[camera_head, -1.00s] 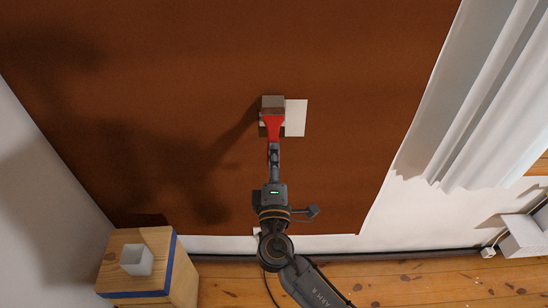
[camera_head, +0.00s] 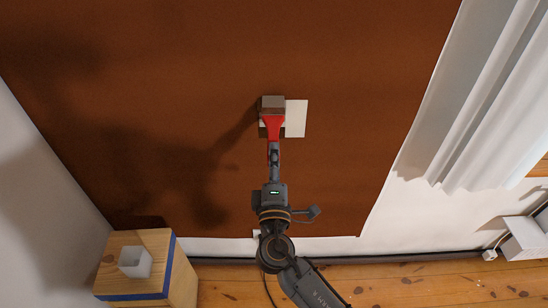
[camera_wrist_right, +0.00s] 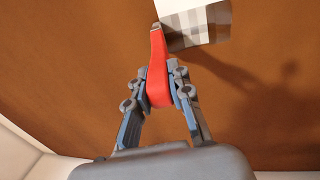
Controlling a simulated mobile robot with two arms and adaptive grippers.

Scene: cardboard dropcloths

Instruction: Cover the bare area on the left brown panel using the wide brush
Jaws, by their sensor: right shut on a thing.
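The brown panel (camera_head: 150,110) fills most of the head view. A white bare patch (camera_head: 296,118) shows on it just right of the brush; it also shows at the top of the wrist view (camera_wrist_right: 215,22). The wide brush (camera_head: 272,126) has a red handle and a grey head, and its head overlaps the left part of the patch. I cannot tell whether the bristles touch the panel. My right gripper (camera_head: 273,150) is shut on the red handle, which also shows between the fingers in the wrist view (camera_wrist_right: 160,85). My left gripper is not in view.
A white curtain (camera_head: 480,110) hangs at the right. A white box (camera_head: 525,240) is at the lower right. The wooden floor (camera_head: 420,285) lies below.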

